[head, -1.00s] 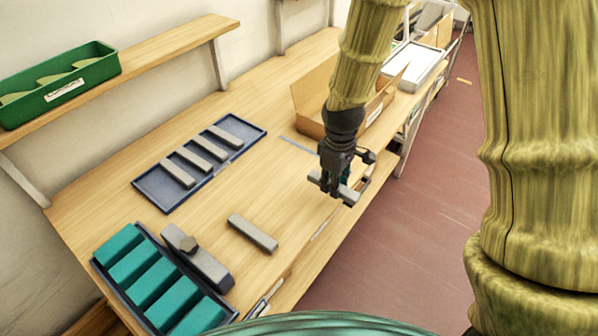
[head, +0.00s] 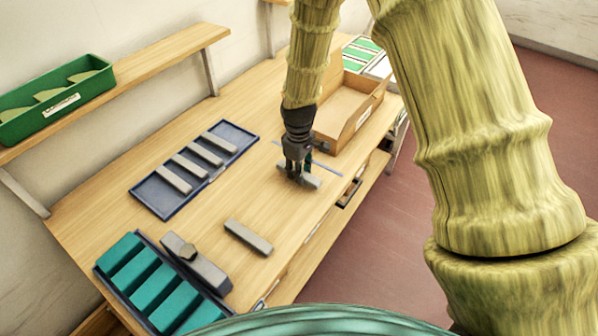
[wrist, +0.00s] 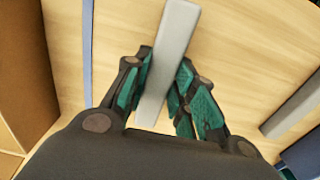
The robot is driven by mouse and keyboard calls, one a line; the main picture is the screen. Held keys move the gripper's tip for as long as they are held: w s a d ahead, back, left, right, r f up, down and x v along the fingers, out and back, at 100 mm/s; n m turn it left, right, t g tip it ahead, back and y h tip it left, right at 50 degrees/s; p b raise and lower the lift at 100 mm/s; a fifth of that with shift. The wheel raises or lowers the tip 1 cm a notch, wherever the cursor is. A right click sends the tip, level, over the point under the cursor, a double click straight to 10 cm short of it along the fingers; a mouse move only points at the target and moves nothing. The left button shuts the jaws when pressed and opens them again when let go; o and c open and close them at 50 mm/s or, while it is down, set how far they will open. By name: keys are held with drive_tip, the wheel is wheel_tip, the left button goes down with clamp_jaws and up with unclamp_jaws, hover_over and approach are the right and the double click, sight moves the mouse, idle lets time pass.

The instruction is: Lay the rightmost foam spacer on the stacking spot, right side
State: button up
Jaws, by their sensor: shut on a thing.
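My gripper (head: 298,172) is shut on a grey bar-shaped foam spacer (head: 312,181), over the bench between the cardboard box and a loose grey bar. In the wrist view the spacer (wrist: 170,60) runs lengthwise between the teal-padded fingers, slightly tilted. I cannot tell whether it touches the bench. A similar grey bar (head: 248,237) lies alone on the bench nearer to me; a grey bar also shows at the right of the wrist view (wrist: 296,105). A blue line (head: 328,171) on the bench runs beside my gripper; I cannot tell whether it marks the stacking spot.
A blue tray (head: 152,203) holds several grey bars. A dark tray (head: 105,275) holds teal blocks, with a dark grey block with a knob (head: 196,264) beside it. An open cardboard box (head: 345,128) stands behind my gripper. A green bin (head: 60,100) is on the shelf. The bench centre is clear.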

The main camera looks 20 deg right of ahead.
drive_tip(key=shift+f, duration=0.9)
drive_tip(key=shift+f, duration=0.1)
drive_tip(key=o, duration=0.8)
drive_tip(key=shift+c, duration=0.2)
wheel_tip(320, 180, up, 12)
drive_tip(key=b, duration=0.3)
